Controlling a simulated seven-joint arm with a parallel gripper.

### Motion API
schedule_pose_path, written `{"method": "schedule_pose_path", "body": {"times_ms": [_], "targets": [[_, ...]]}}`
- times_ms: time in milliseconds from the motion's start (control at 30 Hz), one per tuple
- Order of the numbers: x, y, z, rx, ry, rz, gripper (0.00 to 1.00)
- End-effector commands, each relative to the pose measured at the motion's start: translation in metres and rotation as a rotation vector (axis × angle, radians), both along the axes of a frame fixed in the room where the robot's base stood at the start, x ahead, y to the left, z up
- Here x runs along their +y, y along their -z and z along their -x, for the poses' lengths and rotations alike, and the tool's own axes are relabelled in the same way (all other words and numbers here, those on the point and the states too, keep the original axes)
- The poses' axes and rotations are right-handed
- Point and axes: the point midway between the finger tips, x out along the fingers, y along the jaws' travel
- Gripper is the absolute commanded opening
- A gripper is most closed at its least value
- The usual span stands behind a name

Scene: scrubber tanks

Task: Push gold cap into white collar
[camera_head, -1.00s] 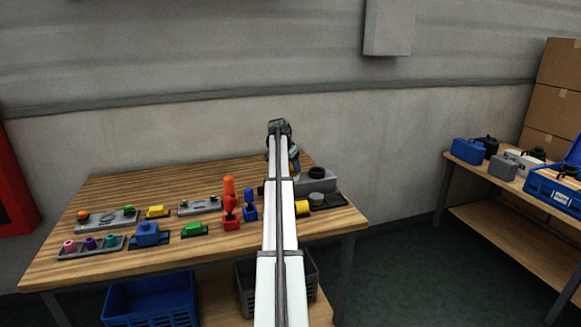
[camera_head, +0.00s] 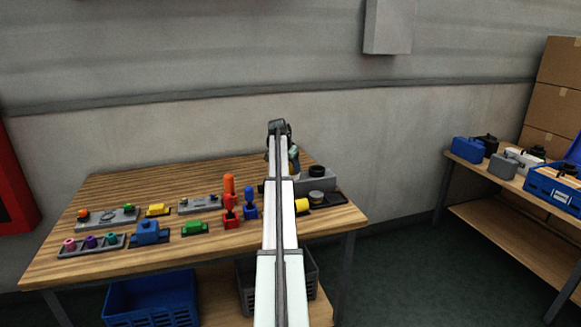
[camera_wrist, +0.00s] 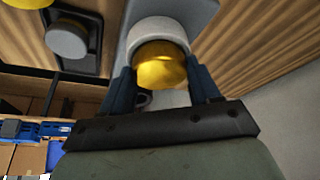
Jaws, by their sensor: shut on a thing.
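The gold cap (camera_wrist: 161,74) is round and shiny, between the two dark blue fingers of my gripper (camera_wrist: 160,84) in the wrist view. My gripper is shut on it. The white collar (camera_wrist: 157,31) is a thick ring just beyond the cap, on a grey block (camera_wrist: 203,12). The cap lines up with the collar and overlaps its near edge in this view. I cannot tell how deep the cap sits in the collar.
A dark tray (camera_wrist: 92,66) with a grey round piece (camera_wrist: 68,40) lies beside the block. In the head view, a yellow cylinder (camera_head: 302,205) stands just right of my arm. Several coloured parts, including a blue one (camera_head: 149,232), fill the left of the wooden table (camera_head: 130,180).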

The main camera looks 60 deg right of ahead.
Motion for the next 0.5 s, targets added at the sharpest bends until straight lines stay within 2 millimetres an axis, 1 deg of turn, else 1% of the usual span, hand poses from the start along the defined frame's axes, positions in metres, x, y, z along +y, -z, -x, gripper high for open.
{"method": "schedule_pose_path", "body": {"times_ms": [67, 100, 367, 500], "targets": [[0.0008, 0.0035, 0.0004, 0.0, 0.0, -0.005, 0.33], [0.0008, 0.0038, 0.0003, 0.0, 0.0, -0.006, 0.65], [0.0013, 0.0048, 0.0021, 0.003, 0.002, -0.008, 0.9], [0.0018, 0.0055, 0.0039, 0.006, 0.004, -0.01, 0.91]]}}
